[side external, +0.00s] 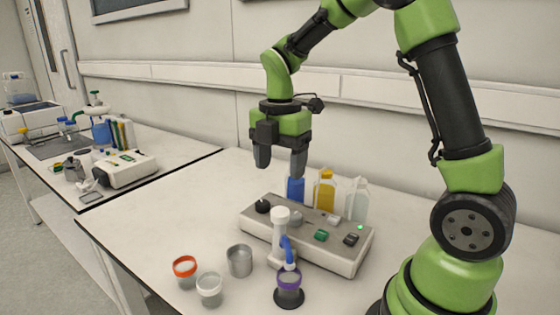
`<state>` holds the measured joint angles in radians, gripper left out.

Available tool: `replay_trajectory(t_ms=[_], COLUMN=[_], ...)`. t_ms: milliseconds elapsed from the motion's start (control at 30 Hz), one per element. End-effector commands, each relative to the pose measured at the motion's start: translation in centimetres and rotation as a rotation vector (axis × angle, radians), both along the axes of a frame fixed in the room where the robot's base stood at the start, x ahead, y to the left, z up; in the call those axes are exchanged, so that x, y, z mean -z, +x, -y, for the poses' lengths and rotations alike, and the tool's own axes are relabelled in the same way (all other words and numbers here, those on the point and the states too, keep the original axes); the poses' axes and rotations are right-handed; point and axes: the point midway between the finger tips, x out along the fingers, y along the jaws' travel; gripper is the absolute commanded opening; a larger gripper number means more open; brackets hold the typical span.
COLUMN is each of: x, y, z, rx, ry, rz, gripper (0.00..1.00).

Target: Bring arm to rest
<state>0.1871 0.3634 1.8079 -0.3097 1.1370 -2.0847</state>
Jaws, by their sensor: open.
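My gripper (280,160) hangs from my green and black arm above the back left part of the reactor unit (345,258). Its two dark fingers point down and are apart, with nothing between them. The fingertips are above the table and look clear of the unit, though the right finger overlaps the blue bottle (295,190) in the picture.
A purple-ringed vessel (289,282) stands in front of the unit under a white post (279,232). An orange-rimmed jar (185,270), a white-rimmed jar (209,288) and a metal cup (239,260) stand left. Yellow (325,192) and clear (356,200) bottles stand behind.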

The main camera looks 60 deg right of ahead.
Motion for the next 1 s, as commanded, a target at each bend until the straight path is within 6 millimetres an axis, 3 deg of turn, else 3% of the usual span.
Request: replay_trajectory(t_ms=[333,467,700,1000], x=[-0.3,-2.1,-7.1,-9.1], y=[-0.1,-1.1,-6.1,-12.7], z=[-0.1,-1.1,-4.5,-7.5], rx=[0.022,0.182,0.836,1.603], ry=[0.001,0.013,0.173,0.558], rz=[0.008,0.068,0.251,0.301], gripper=[0.66,0.66,0.66,0.66])
